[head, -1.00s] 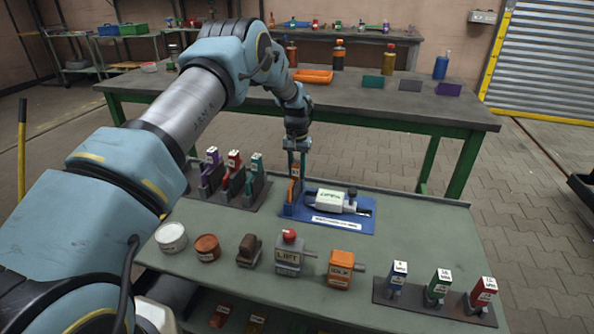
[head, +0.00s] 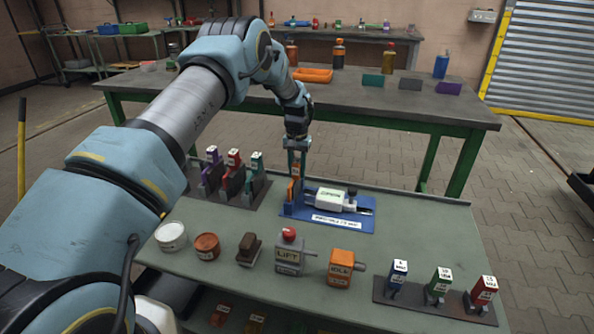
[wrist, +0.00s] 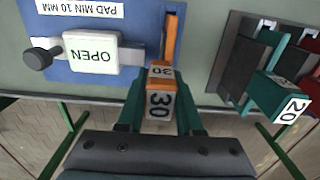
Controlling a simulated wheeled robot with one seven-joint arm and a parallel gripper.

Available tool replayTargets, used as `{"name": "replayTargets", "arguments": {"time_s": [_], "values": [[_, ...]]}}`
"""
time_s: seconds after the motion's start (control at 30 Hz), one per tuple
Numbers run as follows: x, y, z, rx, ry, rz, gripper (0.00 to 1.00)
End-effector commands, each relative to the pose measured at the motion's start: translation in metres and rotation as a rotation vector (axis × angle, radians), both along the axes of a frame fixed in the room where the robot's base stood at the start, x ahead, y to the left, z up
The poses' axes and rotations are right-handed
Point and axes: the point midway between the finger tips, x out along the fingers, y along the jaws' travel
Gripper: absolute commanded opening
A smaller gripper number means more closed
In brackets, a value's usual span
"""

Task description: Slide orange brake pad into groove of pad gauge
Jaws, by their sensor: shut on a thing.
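The orange brake pad (wrist: 160,95) has a tab marked 30, seen upright between the two green fingers of my gripper (wrist: 160,118) in the wrist view. My gripper is shut on this tab. In the head view my gripper (head: 298,160) points down at the left end of the blue pad gauge (head: 362,224), with the orange pad (head: 293,188) below it. The gauge has a white block marked OPEN (wrist: 91,53) with a dark knob. An orange strip shows beside a blue wall of the gauge. I cannot tell how deep the pad sits in the groove.
A dark rack (head: 246,195) with purple, red and green pads stands close left of the gauge. Tins, a grey box with a red button (head: 289,252) and an orange box (head: 344,268) stand in front. Another rack (head: 430,302) is at front right. Bench right of the gauge is clear.

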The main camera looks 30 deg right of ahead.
Motion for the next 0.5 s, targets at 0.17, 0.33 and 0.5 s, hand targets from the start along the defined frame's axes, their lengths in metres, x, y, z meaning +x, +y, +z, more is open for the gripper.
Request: {"name": "replayTargets", "arguments": {"time_s": [0.17,0.33,0.5], "values": [[0.0004,-0.0006,0.0012,-0.001,-0.001,0.0,0.0],[0.0004,-0.0005,0.0011,-0.001,-0.001,0.0,0.46],[0.0002,-0.0002,0.0007,-0.001,-0.001,0.0,0.65]]}}
